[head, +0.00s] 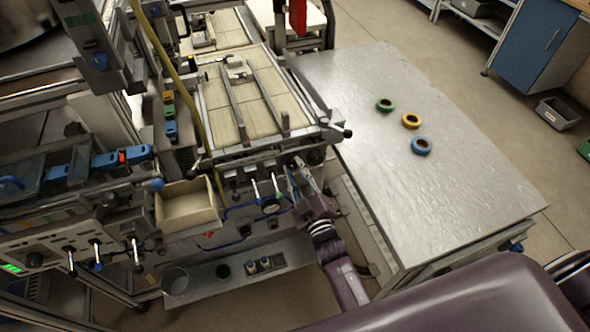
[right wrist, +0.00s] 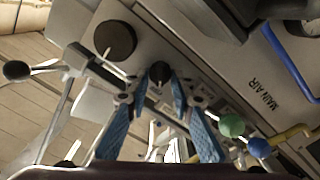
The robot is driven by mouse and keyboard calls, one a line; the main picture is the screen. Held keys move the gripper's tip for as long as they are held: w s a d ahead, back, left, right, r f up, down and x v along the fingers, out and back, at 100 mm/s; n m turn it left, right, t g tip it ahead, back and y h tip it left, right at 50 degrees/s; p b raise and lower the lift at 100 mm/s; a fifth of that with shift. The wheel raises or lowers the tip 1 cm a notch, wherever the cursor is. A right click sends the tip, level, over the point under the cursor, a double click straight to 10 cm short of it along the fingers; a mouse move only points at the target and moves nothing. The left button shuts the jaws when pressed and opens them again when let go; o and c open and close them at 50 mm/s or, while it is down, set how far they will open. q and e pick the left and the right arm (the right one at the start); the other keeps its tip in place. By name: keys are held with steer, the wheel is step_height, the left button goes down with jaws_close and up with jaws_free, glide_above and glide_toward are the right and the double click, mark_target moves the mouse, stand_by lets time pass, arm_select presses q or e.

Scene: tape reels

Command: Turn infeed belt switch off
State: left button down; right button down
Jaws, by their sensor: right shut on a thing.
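The knob's lower part is hidden by the fingers. My left gripper is not in view.
A larger dark knob (right wrist: 115,40), a green ball knob (right wrist: 232,126) and a blue ball knob (right wrist: 259,147) are close by. The steel table (head: 450,180) at right holds green, yellow and blue reels (head: 421,146). An open box (head: 187,207) sits left of the levers.

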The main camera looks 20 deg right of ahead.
steer(key=c, duration=1.7)
jaws_free()
steer(key=shift+s, duration=0.1)
steer(key=s, duration=1.2)
steer(key=shift+d, duration=0.2)
steer(key=shift+w+d, duration=0.1)
